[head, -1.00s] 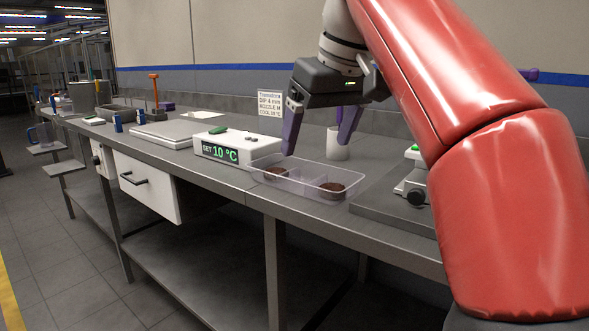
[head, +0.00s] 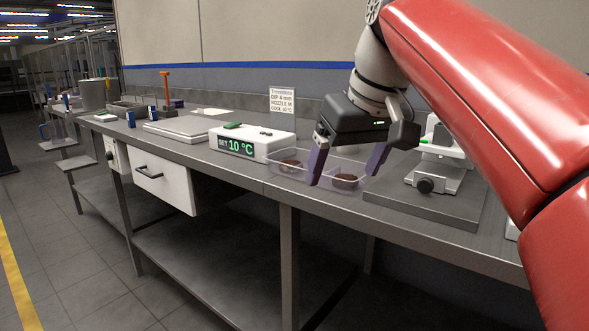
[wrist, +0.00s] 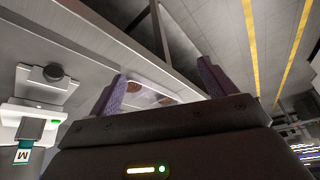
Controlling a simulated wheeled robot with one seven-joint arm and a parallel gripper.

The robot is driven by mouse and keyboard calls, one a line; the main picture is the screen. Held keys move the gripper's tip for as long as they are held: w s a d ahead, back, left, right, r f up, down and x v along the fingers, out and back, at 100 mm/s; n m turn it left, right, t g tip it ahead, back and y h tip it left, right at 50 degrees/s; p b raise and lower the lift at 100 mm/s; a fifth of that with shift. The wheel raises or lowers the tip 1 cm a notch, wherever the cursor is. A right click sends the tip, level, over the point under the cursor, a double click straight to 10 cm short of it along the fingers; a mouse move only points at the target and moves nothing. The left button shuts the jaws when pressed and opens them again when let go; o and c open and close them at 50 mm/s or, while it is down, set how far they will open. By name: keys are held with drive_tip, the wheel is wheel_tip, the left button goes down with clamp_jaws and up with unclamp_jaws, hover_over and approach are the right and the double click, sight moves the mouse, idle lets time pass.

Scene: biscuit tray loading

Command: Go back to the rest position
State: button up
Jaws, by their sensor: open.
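My gripper (head: 346,168) is open, with its two purple fingers apart and nothing between them. In the head view it hangs in front of and above the clear plastic tray (head: 268,176), hiding part of it. The tray stands on the bench and holds a brown biscuit (head: 290,163) in the left part and another brown biscuit (head: 345,180) in the right part. In the wrist view the fingers (wrist: 160,88) stand apart, with the tray (wrist: 172,86) partly visible beyond them.
A white box reading 10 °C (head: 250,143) stands left of the tray. A white and green device (head: 437,170) on a grey plate stands to the right, also in the wrist view (wrist: 38,105). A sign (head: 282,101) stands behind. The floor in front is clear.

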drive_tip(key=s+d+f+m, duration=0.1)
drive_tip(key=s+d+f, duration=0.1)
drive_tip(key=s+f, duration=0.3)
drive_tip(key=s+d+f+m+t+h, duration=0.1)
drive_tip(key=s+f, duration=0.4)
drive_tip(key=f, duration=0.8)
drive_tip(key=s+d+f+m+h, duration=0.1)
drive_tip(key=s+d+f, duration=0.3)
drive_tip(key=f, duration=0.6)
drive_tip(key=shift+s+d+m, duration=0.4)
drive_tip(key=shift+m, duration=0.4)
